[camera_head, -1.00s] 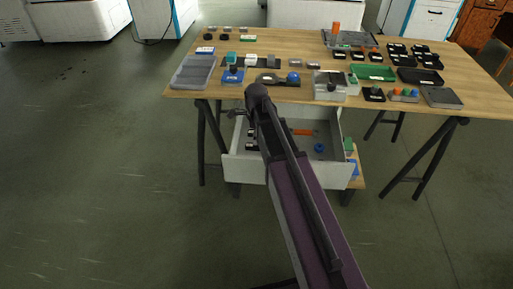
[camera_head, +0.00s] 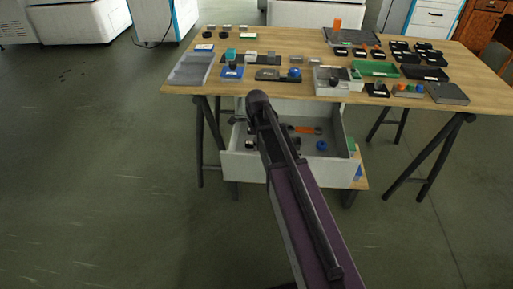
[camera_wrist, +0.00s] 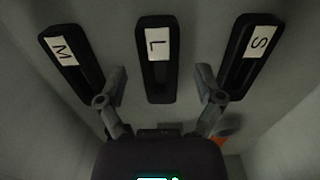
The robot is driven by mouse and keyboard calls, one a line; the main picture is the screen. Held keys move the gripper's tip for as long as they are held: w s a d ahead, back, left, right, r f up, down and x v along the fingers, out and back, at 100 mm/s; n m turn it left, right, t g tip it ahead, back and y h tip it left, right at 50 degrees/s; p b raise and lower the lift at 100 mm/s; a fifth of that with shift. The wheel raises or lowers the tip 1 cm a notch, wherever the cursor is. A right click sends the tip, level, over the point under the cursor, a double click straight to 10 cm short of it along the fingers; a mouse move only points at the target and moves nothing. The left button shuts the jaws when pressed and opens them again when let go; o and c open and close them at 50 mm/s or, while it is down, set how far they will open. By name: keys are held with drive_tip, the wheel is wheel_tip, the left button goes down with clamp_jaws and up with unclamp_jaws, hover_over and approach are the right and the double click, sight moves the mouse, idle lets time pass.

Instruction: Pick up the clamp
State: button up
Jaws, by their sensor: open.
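An orange-handled tool (camera_head: 305,130) with dark parts lies in the open drawer; I cannot tell for sure whether it is the clamp. A blurred orange patch (camera_wrist: 225,127) shows low right in the wrist view, beside my gripper's right finger. My gripper (camera_wrist: 160,75) is open, with nothing between its fingers. It points at three black blocks with white labels: M (camera_wrist: 72,60), L (camera_wrist: 156,60) and S (camera_wrist: 252,60). The L block lies between the fingertips in the picture. In the head view my arm hides the gripper and part of the drawer.
The pale drawer (camera_head: 290,170) hangs open under the wooden table (camera_head: 430,112). A blue round part (camera_head: 321,146) lies in it. The table bears a green tray (camera_head: 375,69), a grey bin (camera_head: 190,70) and several small parts. Black trestle legs flank the drawer. The floor at left is clear.

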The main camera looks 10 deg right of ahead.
idle(0.6)
clamp_jaws()
